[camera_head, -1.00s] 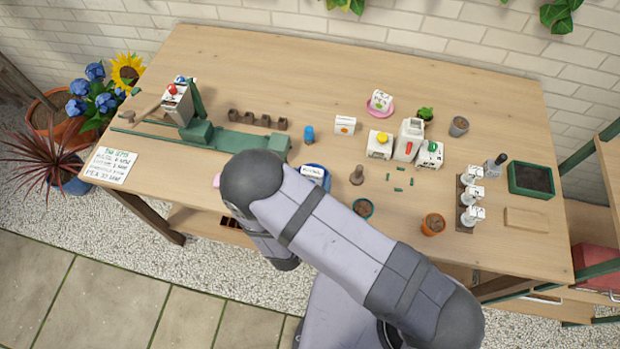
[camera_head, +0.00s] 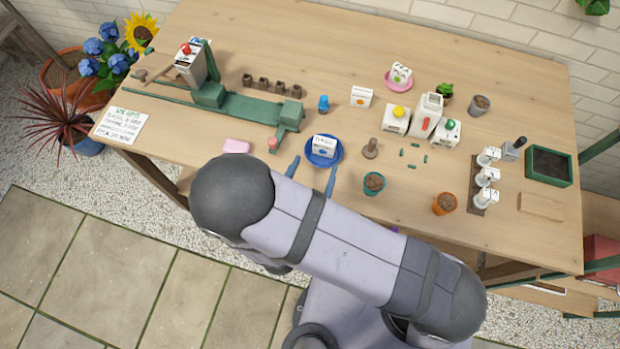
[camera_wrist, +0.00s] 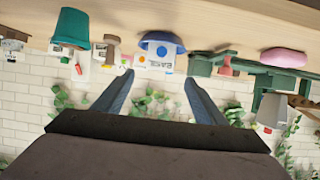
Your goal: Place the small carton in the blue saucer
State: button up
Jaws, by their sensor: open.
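A small white carton (camera_head: 324,146) with dark lettering and a blue mark stands upright in the blue saucer (camera_head: 338,158). In the wrist view, which is upside down, the carton (camera_wrist: 161,56) and the saucer (camera_wrist: 152,38) show beyond my fingertips. My gripper (camera_head: 312,172) is open and empty at the near side of the saucer, its two blue fingers apart and clear of the carton. The open fingers also show in the wrist view (camera_wrist: 158,78). Another small white carton (camera_head: 361,96) with an orange mark stands on the table behind.
A pink saucer (camera_head: 389,84) holds a carton (camera_head: 401,72) with a green mark. A teal pot (camera_head: 374,184) stands right of the saucer, with a brown tamper (camera_head: 371,149) behind it. A pink block (camera_head: 237,146) and green press (camera_head: 240,115) are to the left.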

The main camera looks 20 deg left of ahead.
jog(key=shift+v, duration=1.75)
jog(key=w+g, duration=0.1)
jog(key=g, duration=0.1)
jog(key=w+a+f+m+g+y, duration=0.1)
jog(key=w+g, duration=0.3)
jog(key=shift+w+a+f, duration=0.15)
jog(key=shift+a+f, duration=0.15)
jog(key=shift+a, duration=0.1)
jog(key=w+d+r+g+y, duration=0.1)
jog(key=d+r+g, duration=0.5)
jog(key=d, duration=0.8)
jog(key=s+d+r+h, duration=0.1)
jog(key=s+d+r, duration=0.1)
jog(key=d, duration=0.4)
jog(key=s+d+r+n+g+h, duration=0.1)
jog(key=s+d+r, duration=0.2)
jog(key=d, duration=0.4)
jog(key=shift+s+g, duration=0.3)
jog(key=shift+s, duration=0.3)
